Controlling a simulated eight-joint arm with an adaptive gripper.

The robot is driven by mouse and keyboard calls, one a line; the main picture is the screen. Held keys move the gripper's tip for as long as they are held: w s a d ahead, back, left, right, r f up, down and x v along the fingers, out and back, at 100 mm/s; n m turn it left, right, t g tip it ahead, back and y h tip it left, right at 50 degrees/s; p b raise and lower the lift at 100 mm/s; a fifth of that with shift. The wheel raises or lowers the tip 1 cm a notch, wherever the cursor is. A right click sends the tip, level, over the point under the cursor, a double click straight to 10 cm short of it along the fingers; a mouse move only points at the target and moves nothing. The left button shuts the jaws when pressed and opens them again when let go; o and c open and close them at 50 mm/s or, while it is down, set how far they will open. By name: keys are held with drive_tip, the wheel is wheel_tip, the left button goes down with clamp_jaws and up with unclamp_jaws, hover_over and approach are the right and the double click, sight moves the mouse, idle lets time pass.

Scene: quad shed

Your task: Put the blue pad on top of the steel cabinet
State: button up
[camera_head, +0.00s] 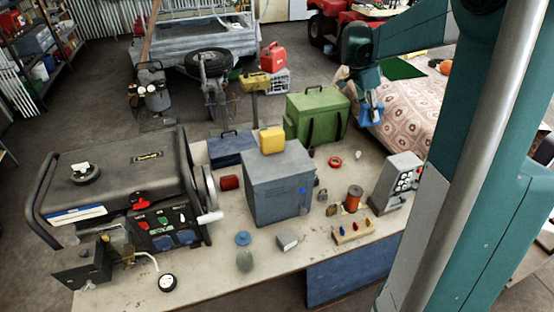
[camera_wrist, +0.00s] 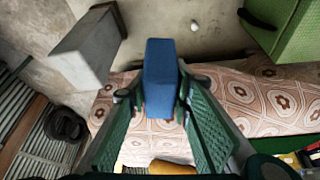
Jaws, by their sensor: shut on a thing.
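The blue pad (camera_wrist: 160,75) is a plain blue block between my gripper's fingers in the wrist view. My gripper (camera_head: 369,105) is shut on it, and the pad (camera_head: 371,115) shows below the fingers in the head view, above the patterned cloth beyond the bench. The steel cabinet (camera_head: 278,188) is a grey-blue box standing mid-bench, to the left of and nearer than my gripper. A yellow case (camera_head: 271,140) appears to sit at the back of its top; the front of the top is bare. I cannot identify the cabinet in the wrist view.
A green chest (camera_head: 318,115) stands between cabinet and gripper; it also shows in the wrist view (camera_wrist: 290,35). A grey switch box (camera_head: 398,180) stands at the bench's right. A generator (camera_head: 130,190) fills the left. Small items crowd the cabinet's right side.

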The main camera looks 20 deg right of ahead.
wheel_tip(320, 180, up, 10)
drive_tip(key=shift+r, duration=0.2)
drive_tip(key=shift+a+r, duration=0.25)
drive_tip(key=shift+a, duration=0.05)
drive_tip(key=s+a+n+p, duration=0.15)
drive_tip(key=a+p, duration=0.25)
drive_tip(key=a, duration=0.8)
drive_tip(key=s+a+p, duration=0.3)
drive_tip(key=a, duration=1)
drive_tip(key=s+a+n+p, duration=0.15)
drive_tip(key=a+p, duration=0.25)
drive_tip(key=a, duration=0.8)
drive_tip(key=shift+m+t, duration=0.4)
drive_tip(key=shift+m, duration=0.1)
drive_tip(key=shift+s+f+b, duration=0.15)
drive_tip(key=shift+f+b, duration=0.05)
drive_tip(key=shift+f, duration=1.15)
drive_tip(key=shift+s+f+b, duration=0.1)
drive_tip(key=shift+f+b, duration=0.05)
drive_tip(key=shift+f, duration=1.15)
drive_tip(key=shift+f, duration=2.9)
